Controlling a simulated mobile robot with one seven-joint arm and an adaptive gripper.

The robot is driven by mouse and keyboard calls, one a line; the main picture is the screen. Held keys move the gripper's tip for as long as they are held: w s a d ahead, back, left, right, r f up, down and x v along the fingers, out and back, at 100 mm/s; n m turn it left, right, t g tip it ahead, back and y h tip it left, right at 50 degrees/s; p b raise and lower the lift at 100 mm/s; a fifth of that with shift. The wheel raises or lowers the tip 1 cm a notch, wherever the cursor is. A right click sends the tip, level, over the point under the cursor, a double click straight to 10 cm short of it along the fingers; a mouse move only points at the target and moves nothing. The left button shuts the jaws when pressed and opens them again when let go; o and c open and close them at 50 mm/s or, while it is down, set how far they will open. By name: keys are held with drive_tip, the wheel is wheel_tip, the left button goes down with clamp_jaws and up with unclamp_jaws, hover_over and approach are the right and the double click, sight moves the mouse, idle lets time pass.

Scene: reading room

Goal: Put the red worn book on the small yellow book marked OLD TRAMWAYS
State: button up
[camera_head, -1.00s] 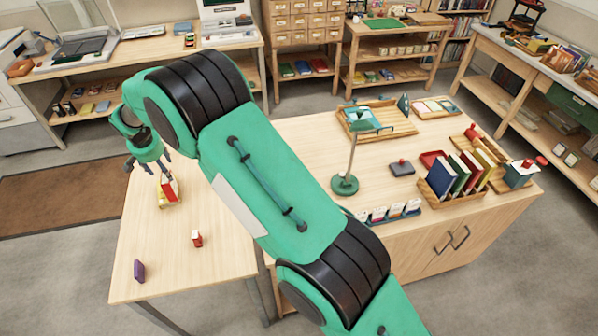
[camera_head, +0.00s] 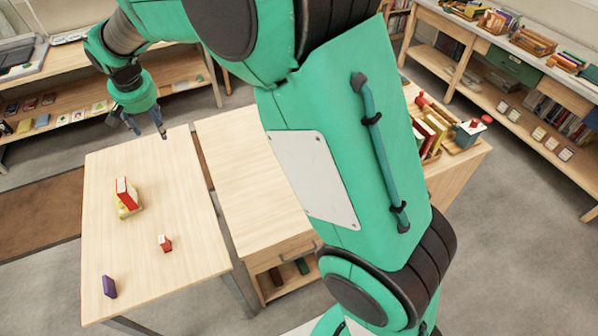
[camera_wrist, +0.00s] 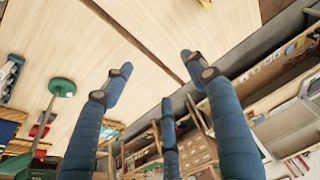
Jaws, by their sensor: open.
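A red book (camera_head: 126,193) with pale page edges stands upright on a small yellow book (camera_head: 129,212), which lies on the left table. Their lettering is too small to read. My gripper (camera_head: 150,132) is open and empty beyond the table's far edge, clear of both books. Its spread blue fingers also show in the wrist view (camera_wrist: 155,70), with nothing between them. A scrap of yellow and red at the top edge of the wrist view is too cut off to name.
A small red-and-white item (camera_head: 165,243) and a purple block-like book (camera_head: 109,287) stand nearer the front of the left table (camera_head: 185,200). My arm hides much of the right-hand table. A green lamp base (camera_wrist: 62,87) shows in the wrist view.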

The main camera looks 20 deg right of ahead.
drive_tip(key=s+d+r+t, duration=0.1)
drive_tip(key=s+d+r, duration=0.5)
drive_tip(key=s+d, duration=0.4)
drive_tip(key=s+d+r, duration=0.7)
drive_tip(key=s+d, duration=0.2)
drive_tip(key=d, duration=0.1)
drive_tip(key=s+d+f, duration=0.1)
drive_tip(key=s+d, duration=0.2)
drive_tip(key=s, duration=0.5)
drive_tip(key=s+d+f, duration=0.1)
drive_tip(key=s+d, duration=0.3)
drive_tip(key=s, duration=0.4)
drive_tip(key=s+d+f+t, duration=0.1)
drive_tip(key=s+d, duration=0.2)
drive_tip(key=s, duration=0.5)
drive_tip(key=shift+d, duration=0.2)
